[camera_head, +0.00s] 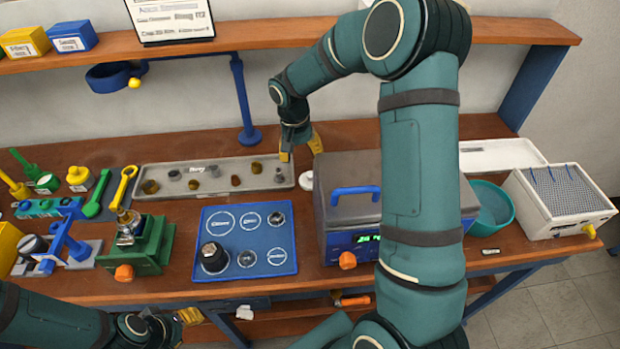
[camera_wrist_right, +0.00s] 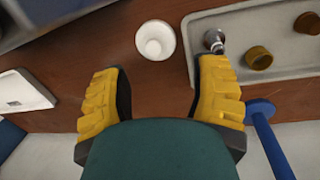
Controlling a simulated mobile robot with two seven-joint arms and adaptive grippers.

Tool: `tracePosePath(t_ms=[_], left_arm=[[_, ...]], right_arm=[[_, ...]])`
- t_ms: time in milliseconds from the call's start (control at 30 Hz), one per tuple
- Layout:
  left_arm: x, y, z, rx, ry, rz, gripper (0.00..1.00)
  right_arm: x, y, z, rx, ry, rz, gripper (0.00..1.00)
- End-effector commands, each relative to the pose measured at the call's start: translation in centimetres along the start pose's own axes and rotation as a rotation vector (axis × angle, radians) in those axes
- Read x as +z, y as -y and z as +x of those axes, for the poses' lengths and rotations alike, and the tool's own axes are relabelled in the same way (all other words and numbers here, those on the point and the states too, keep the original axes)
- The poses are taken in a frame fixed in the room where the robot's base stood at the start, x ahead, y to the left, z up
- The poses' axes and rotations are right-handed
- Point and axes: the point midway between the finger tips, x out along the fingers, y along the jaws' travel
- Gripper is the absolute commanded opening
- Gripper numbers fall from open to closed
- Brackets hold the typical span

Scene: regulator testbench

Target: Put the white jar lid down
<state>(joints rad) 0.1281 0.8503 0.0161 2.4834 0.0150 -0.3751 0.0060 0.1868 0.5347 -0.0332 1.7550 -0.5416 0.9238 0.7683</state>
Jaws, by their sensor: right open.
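The white jar lid (camera_head: 306,180) lies on the wooden bench between the long grey tray and the grey lidded machine. In the right wrist view the lid (camera_wrist_right: 155,40) is a round white piece with a paler inner circle, just beyond the fingertips. My right gripper (camera_head: 300,150) is open, with its yellow fingers apart above the bench at the back. In the right wrist view nothing is between the fingers, and the lid is clear of them. My left gripper (camera_head: 188,318) is low at the front edge, partly hidden; I cannot tell its opening.
The grey tray (camera_head: 210,186) with several small parts lies left of the lid. The grey machine (camera_head: 335,165) with a blue handle stands right of it. A blue mat (camera_head: 228,220) with a black knob lies in front.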

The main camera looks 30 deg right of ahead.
Motion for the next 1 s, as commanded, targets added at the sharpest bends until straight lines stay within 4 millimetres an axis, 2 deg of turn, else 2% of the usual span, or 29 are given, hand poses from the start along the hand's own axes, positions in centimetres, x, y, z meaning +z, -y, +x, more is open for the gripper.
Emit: tracePosePath(t_ms=[100, 600, 800, 900, 1000], left_arm=[[0.1, 0.1, 0.3, 0.000, 0.003, 0.001, 0.47], [0.5, 0.4, 1.1, 0.001, 0.010, 0.003, 0.47], [0.6, 0.5, 1.2, 0.001, 0.012, 0.004, 0.47], [0.6, 0.5, 1.3, 0.001, 0.012, 0.004, 0.47], [0.7, 0.5, 1.4, 0.001, 0.013, 0.004, 0.47]], right_arm=[[0.1, 0.7, -0.5, 0.038, 0.005, -0.260, 0.61], [0.3, 2.5, -3.4, 0.212, 0.110, -1.339, 0.61], [0.2, 2.8, -4.3, 0.251, 0.162, -1.599, 0.61], [0.2, 2.8, -4.4, 0.260, 0.176, -1.652, 0.61], [0.2, 2.6, -3.6, 0.262, 0.182, -1.668, 0.61]])
